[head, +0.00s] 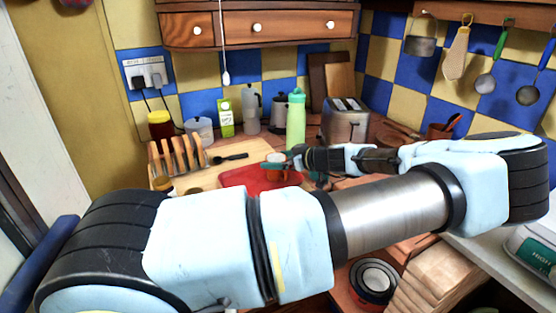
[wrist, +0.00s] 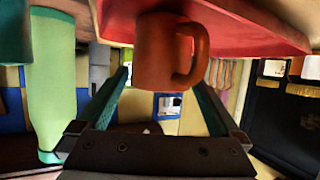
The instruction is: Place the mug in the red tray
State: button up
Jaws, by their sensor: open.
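The orange-brown mug (head: 277,161) is upright at the back right part of the red tray (head: 240,177). In the wrist view, which looks upside down, the mug (wrist: 158,55) has its base against the red tray (wrist: 255,25) and its handle to the right. My gripper (head: 290,165) is beside the mug. Its two teal fingers are spread apart in the wrist view (wrist: 162,88), with the mug in front of and partly between them. I cannot tell whether a finger touches it. My arm hides part of the tray's front in the head view.
A green bottle (head: 296,118) stands close behind the gripper and shows at left in the wrist view (wrist: 52,85). A wooden rack (head: 180,156) and a dark utensil (head: 231,158) are left of the tray. A toaster (head: 345,122) stands back right.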

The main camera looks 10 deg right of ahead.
jog(key=b+v, duration=0.5)
jog(key=v, duration=0.7)
jog(key=shift+s, duration=0.15)
